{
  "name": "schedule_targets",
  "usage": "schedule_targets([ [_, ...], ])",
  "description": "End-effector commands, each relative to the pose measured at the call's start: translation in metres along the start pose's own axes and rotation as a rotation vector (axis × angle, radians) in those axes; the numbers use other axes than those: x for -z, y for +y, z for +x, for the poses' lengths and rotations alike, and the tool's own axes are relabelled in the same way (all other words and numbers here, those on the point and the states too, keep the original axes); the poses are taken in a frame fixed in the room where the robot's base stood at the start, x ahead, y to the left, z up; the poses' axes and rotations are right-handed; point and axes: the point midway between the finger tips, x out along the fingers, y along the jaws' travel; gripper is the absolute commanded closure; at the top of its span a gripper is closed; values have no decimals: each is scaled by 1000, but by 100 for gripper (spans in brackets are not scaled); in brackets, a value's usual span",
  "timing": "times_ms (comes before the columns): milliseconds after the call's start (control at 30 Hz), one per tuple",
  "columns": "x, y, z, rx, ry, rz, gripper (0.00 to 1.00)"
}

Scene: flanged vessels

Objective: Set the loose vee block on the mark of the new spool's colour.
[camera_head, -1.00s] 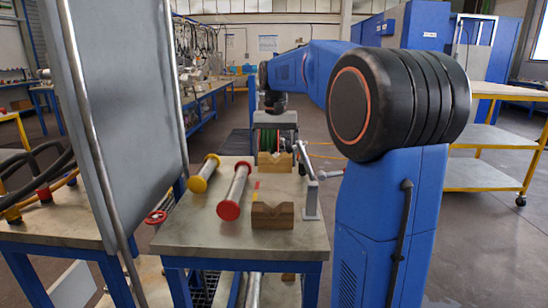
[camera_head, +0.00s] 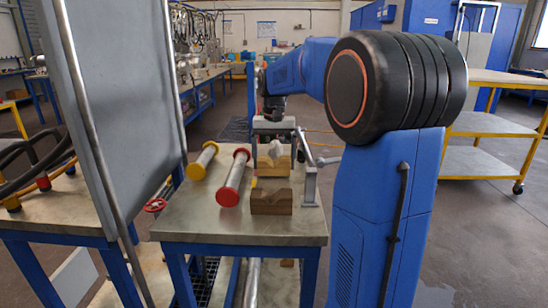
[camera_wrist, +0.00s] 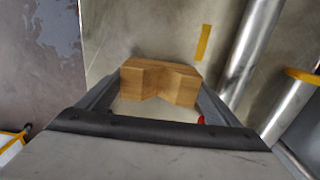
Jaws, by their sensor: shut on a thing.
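My gripper (camera_head: 275,140) is shut on a wooden vee block (camera_head: 272,165), over the far part of the table. In the wrist view the block (camera_wrist: 160,82) sits between the jaws, its notch showing. A second wooden vee block (camera_head: 271,203) stands nearer, on the table. A yellow mark (camera_head: 254,183) lies just beyond it; it also shows in the wrist view (camera_wrist: 203,42), apart from the held block. A red-flanged spool (camera_head: 233,178) and a yellow-flanged spool (camera_head: 203,160) lie to the left. I cannot tell which is new. A red mark is not clearly visible.
The table (camera_head: 215,225) has bare surface at its front. A grey post (camera_head: 309,185) stands at its right edge. A tall grey panel (camera_head: 115,100) rises left of the table, with a red handwheel (camera_head: 155,205) near the table's left edge.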

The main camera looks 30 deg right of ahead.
Motion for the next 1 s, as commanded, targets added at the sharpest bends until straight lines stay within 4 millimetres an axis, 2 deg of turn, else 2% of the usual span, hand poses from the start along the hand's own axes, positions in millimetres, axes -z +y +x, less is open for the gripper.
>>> schedule_targets([
  [1000,0,0,8,0,-1,0,40],
])
